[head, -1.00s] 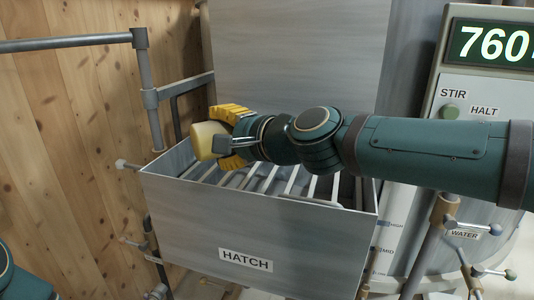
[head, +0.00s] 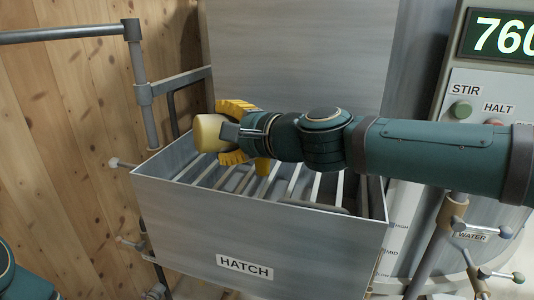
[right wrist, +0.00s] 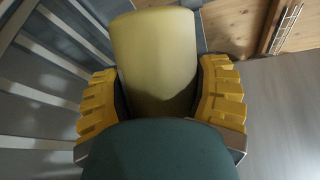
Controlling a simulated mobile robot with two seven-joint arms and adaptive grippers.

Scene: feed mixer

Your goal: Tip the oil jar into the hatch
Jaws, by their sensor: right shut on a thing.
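The pale yellow oil jar (head: 209,133) is held over the left part of the open hatch (head: 262,235), a grey metal box with bars across its inside. My right gripper (head: 232,132) is shut on the jar, with its yellow fingers on both sides of it. In the right wrist view the jar (right wrist: 155,62) sits between the two ribbed yellow fingers (right wrist: 160,95). The jar looks tipped on its side. Its mouth is hidden, and I cannot see any oil flowing. My left gripper is not in view.
A grey lid panel (head: 290,50) stands behind the hatch. A metal rail (head: 70,38) and a wooden wall (head: 60,130) are at the left.

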